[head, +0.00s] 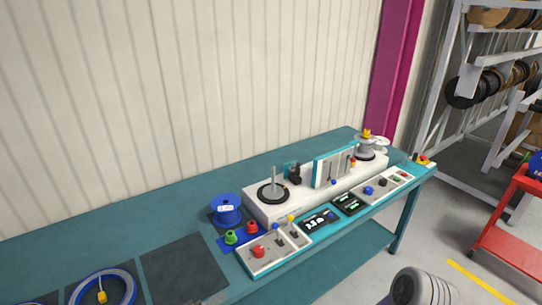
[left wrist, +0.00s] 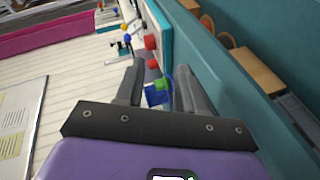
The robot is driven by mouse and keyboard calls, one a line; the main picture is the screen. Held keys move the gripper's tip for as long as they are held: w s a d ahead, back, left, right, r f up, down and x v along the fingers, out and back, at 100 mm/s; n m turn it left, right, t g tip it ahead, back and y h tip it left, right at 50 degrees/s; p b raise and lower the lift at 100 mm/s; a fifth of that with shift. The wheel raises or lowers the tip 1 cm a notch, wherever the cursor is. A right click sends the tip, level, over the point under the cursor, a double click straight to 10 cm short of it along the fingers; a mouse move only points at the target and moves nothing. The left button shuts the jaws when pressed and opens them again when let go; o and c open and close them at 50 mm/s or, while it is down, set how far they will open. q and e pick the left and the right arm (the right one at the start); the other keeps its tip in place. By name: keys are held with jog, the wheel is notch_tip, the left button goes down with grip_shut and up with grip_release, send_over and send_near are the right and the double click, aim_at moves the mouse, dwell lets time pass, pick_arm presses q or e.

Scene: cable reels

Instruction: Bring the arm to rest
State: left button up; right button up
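My left gripper (left wrist: 162,82) shows in the left wrist view with its two grey fingers spread apart. Nothing is held between them. My right gripper is not in view.
The teal bench (head: 130,225) runs along the white wall. It carries a white reel machine (head: 260,208), a control panel (head: 255,262), a blue reel (head: 226,208) and a blue cable coil (head: 128,280). A red cart (head: 510,245) and a reel rack (head: 440,90) stand right.

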pick_arm(q)
jog(key=s+d+f+g+y+b, duration=0.1)
jog(key=s+d+f+g, duration=0.1)
jog(key=f, duration=0.3)
jog(key=s+d+f+m+g+b, duration=0.1)
jog(key=s+d+f, duration=0.1)
jog(key=s+f, duration=0.15)
jog(key=s+d+f+g+y+b, duration=0.1)
jog(key=d+f+g, duration=0.1)
jog(key=f, duration=0.4)
jog(key=s+f+m+g+y+b, duration=0.1)
jog(key=s+f+g, duration=0.2)
jog(key=s, duration=0.4)
jog(key=s+d+f+m+g+y+b, duration=0.1)
jog(key=s+f+g+y+b, duration=0.1)
jog(key=s+f, duration=0.4)
jog(key=shift+s+m+g, duration=0.4)
jog(key=shift+s+g, duration=0.15)
jog(key=shift+g, duration=0.05)
jog(key=shift+f, duration=0.1)
